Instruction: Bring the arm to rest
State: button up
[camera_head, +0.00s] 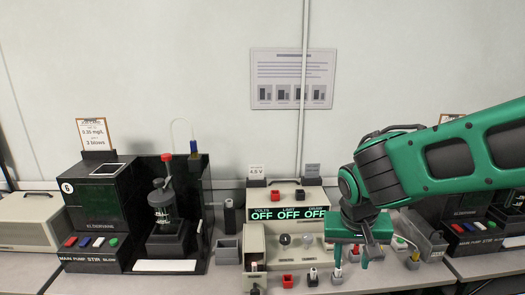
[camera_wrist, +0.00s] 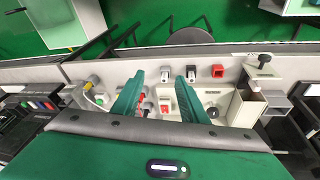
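My gripper (camera_head: 351,260) is at the lower right of the head view, pointing down over the front part of a beige tester (camera_head: 257,240). Its green fingers stand apart in the wrist view (camera_wrist: 158,88), with no object visibly held between them. A small red and white part (camera_wrist: 165,106) of the bench shows in the gap below. My green arm (camera_head: 440,155) reaches in from the right edge, bent down at the wrist. The fingertips partly hide the tester's right side, and I cannot tell their exact height above it.
The tester's display (camera_head: 289,214) reads OFF three times. A black pump unit (camera_head: 95,215) stands at left, and another dark unit (camera_head: 470,235) at right behind my arm. Small red and grey blocks (camera_head: 287,281) line the bench front. A sign (camera_head: 292,78) hangs on the wall.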

jog(key=s+d+r+m+g, duration=0.1)
jog(key=s+d, duration=0.3)
jog(key=d, duration=0.3)
jog(key=s+d+r+m+g, duration=0.1)
jog(key=s+d, duration=0.2)
jog(key=d, duration=0.3)
jog(key=s+d+m+y, duration=0.2)
jog(key=s+d, duration=0.5)
jog(key=s, duration=0.5)
jog(key=shift+s+r+g, duration=0.2)
jog(key=shift+s+g, duration=0.05)
jog(key=shift+g, duration=0.15)
jog(key=shift+w+a+f, duration=0.1)
jog(key=shift+w+f, duration=0.15)
jog(key=shift+w, duration=0.45)
